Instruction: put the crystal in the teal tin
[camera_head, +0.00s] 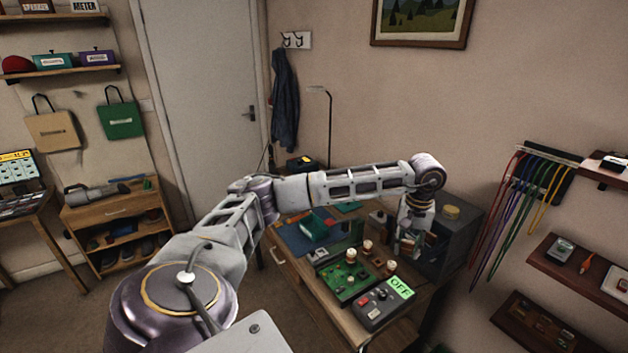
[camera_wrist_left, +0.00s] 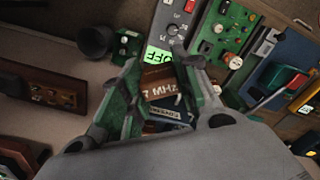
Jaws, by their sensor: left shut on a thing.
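My left gripper (camera_head: 409,247) is over the right side of the desk, beside a dark grey box. In the left wrist view its green fingers (camera_wrist_left: 163,98) are shut on a brown block marked "7 MHz", which looks like the crystal (camera_wrist_left: 158,83). A second, dark blue labelled block (camera_wrist_left: 168,113) shows just below it, partly hidden. A teal box (camera_head: 314,226), which looks like the teal tin, sits on the blue mat; it also shows in the left wrist view (camera_wrist_left: 272,76). My right gripper is not in view.
A green circuit board (camera_head: 347,284) with knobs and a grey control box (camera_head: 382,306) with a lit "OFF" sign are on the desk front. The dark grey box (camera_head: 452,240) stands at the right. Another teal box (camera_head: 53,61) is on the far left wall shelf.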

